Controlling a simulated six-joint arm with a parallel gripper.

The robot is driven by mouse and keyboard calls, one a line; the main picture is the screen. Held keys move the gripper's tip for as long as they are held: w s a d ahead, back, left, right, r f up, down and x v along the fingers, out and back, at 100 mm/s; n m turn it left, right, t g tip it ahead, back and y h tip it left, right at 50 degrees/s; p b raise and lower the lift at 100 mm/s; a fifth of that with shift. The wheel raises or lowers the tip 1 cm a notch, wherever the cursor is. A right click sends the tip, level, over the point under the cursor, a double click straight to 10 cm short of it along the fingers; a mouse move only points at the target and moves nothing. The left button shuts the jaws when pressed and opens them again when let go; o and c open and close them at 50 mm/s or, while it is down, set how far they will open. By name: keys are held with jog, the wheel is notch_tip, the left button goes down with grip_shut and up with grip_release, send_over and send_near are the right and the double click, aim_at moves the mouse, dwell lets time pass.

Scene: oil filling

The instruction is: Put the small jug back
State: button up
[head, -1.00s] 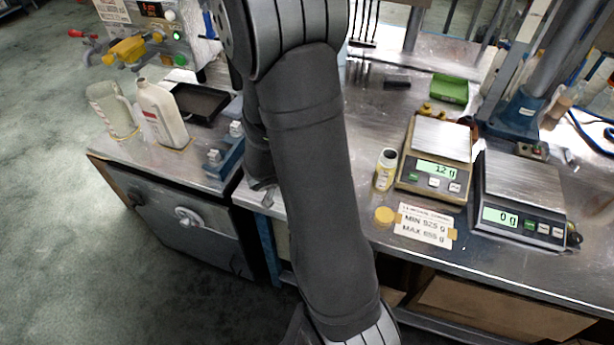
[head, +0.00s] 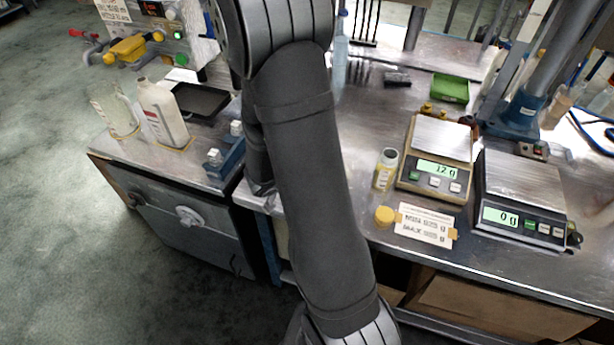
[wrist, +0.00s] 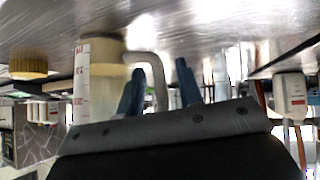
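In the wrist view, which looks upside down with the bench top above, a translucent jug with red marks (wrist: 98,82) stands at left of centre. Its pale handle (wrist: 157,75) lies between the two blue fingers of my gripper (wrist: 160,90). The fingers are apart, with gaps showing on both sides of the handle. In the head view my arm covers this jug and my gripper. A larger translucent jug (head: 114,112) stands on the left cabinet beside a white bottle (head: 163,114).
A small labelled jar (head: 385,171) and yellow cap (head: 384,216) sit before the scale reading 12 g (head: 438,170). A second scale (head: 520,205) reads 0 g. A green tray (head: 450,88) lies farther back. A black tray (head: 200,101) is on the cabinet.

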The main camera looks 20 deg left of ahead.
jog(key=shift+r, duration=0.1)
jog(key=shift+r, duration=0.2)
jog(key=v, duration=1.2)
jog(key=shift+w+f, duration=0.1)
jog(key=shift+f, duration=0.05)
jog(key=x, duration=1.2)
jog(key=shift+f, duration=0.1)
dwell(0.6)
